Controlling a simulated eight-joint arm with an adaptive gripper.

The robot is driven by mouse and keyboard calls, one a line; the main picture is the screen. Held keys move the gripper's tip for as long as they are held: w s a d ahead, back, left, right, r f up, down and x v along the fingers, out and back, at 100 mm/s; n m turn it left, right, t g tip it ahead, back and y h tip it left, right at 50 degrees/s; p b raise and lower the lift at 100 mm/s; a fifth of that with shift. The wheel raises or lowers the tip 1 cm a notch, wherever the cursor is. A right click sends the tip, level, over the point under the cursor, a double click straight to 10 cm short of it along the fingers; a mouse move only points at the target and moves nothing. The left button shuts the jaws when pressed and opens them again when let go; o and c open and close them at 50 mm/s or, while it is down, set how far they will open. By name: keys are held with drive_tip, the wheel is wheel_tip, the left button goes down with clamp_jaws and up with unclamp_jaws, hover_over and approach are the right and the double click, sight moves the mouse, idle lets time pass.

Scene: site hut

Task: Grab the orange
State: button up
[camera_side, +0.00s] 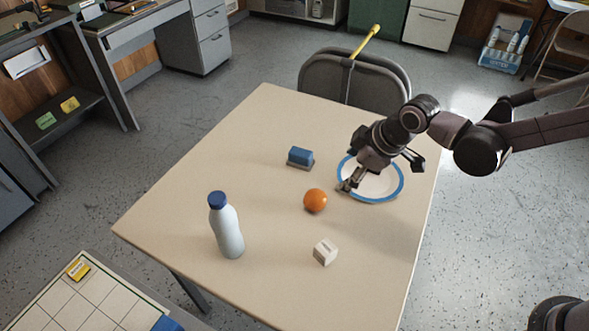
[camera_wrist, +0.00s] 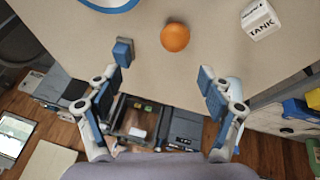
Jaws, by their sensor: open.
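The orange (camera_side: 315,200) sits on the beige table (camera_side: 265,115), just left of the blue-rimmed white plate. It also shows in the wrist view (camera_wrist: 175,37), ahead of the fingers and roughly midway between them across the picture. My gripper (camera_side: 345,186) is over the left part of the plate, to the right of the orange in the side view. In the wrist view its two fingers (camera_wrist: 160,95) are wide apart with nothing between them. The gripper does not appear to touch the orange.
The plate (camera_side: 394,193) lies under my gripper. A blue block-like sponge or brush (camera_side: 300,156) stands behind the orange. A white bottle with a blue cap (camera_side: 228,232) stands at left. A white block marked "TANK" (camera_side: 325,252) is at the front. A chair (camera_side: 325,77) stands behind the table.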

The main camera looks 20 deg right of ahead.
sight(319, 196)
drive_tip(key=shift+n, duration=0.7)
drive_tip(key=w+a+f, duration=0.1)
drive_tip(key=f, duration=0.1)
drive_tip(key=a+f, duration=0.2)
drive_tip(key=f, duration=0.1)
drive_tip(key=w+a+f, duration=0.1)
drive_tip(key=f, duration=0.2)
drive_tip(key=shift+w+a, duration=0.15)
drive_tip(key=shift+w, duration=0.15)
drive_tip(key=shift+s+x, duration=0.2)
drive_tip(key=shift+x, duration=0.7)
drive_tip(key=shift+s+x, duration=0.15)
drive_tip(key=shift+x, duration=1.75)
drive_tip(key=shift+s, duration=0.1)
drive_tip(key=c, duration=1.3)
